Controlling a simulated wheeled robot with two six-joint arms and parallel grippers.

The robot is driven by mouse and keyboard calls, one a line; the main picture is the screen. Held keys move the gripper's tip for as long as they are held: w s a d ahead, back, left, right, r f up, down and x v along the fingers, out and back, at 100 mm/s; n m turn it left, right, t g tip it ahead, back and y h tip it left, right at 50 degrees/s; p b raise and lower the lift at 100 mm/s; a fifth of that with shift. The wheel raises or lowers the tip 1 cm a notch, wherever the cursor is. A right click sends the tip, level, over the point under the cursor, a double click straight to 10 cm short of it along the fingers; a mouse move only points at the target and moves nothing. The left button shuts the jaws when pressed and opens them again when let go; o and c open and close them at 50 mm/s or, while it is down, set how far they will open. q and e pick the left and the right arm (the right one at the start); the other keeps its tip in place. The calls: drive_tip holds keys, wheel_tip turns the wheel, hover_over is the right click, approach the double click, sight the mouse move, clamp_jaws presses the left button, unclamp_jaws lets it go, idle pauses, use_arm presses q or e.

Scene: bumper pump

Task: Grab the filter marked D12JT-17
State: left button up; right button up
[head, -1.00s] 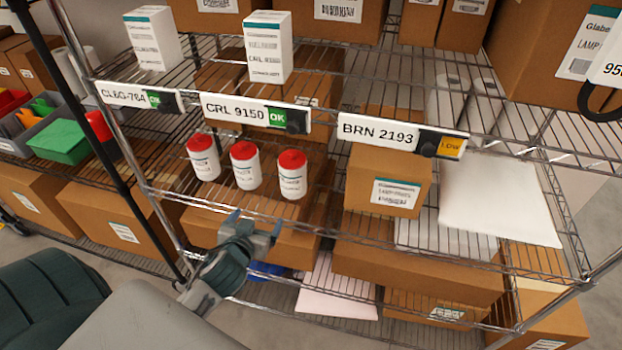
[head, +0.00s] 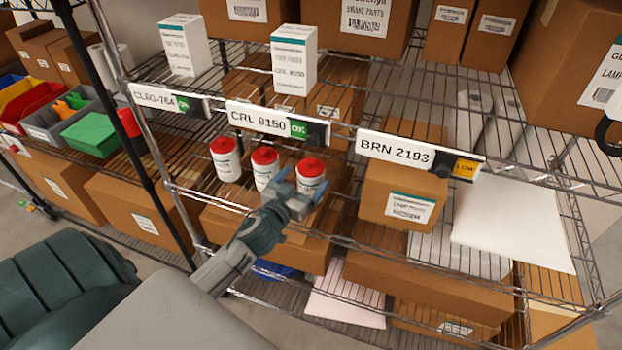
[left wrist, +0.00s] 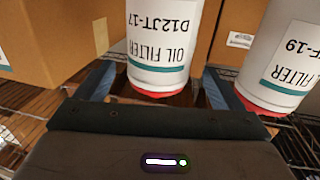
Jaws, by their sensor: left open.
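The filter marked D12JT-17 (left wrist: 163,40) is a white canister with a teal band and red cap, seen upside down in the left wrist view. In the head view it appears to be the rightmost of three red-capped filters (head: 311,172) standing upright on the wire shelf. My left gripper (head: 297,186) is open in front of it, its fingers (left wrist: 160,85) on either side of the filter's line in the wrist view. I cannot tell how far the fingertips reach around it. The neighbouring filter, its marking ending in F-19 (left wrist: 277,55), stands beside it. My right gripper is out of view.
A cardboard box (head: 402,190) stands right of the filters. The shelf edge above carries labels, including CRL 9150 (head: 262,120) and BRN 2193 (head: 395,150). The middle filter (head: 263,165) and left filter (head: 226,158) stand close by. Larger cartons lie below.

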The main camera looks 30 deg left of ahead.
sight(314, 166)
use_arm(q)
drive_tip(key=shift+w+r+p, duration=0.2)
drive_tip(key=shift+w+p, duration=0.15)
drive_tip(key=shift+w, duration=0.15)
drive_tip(key=w+p, duration=0.3)
drive_tip(key=w, duration=0.1)
drive_tip(key=shift+a, duration=0.1)
drive_tip(key=shift+w+f, duration=0.1)
drive_tip(key=shift+w, duration=0.25)
drive_tip(key=c, duration=1.4)
drive_tip(key=shift+c, duration=0.4)
drive_tip(key=shift+r, duration=0.2)
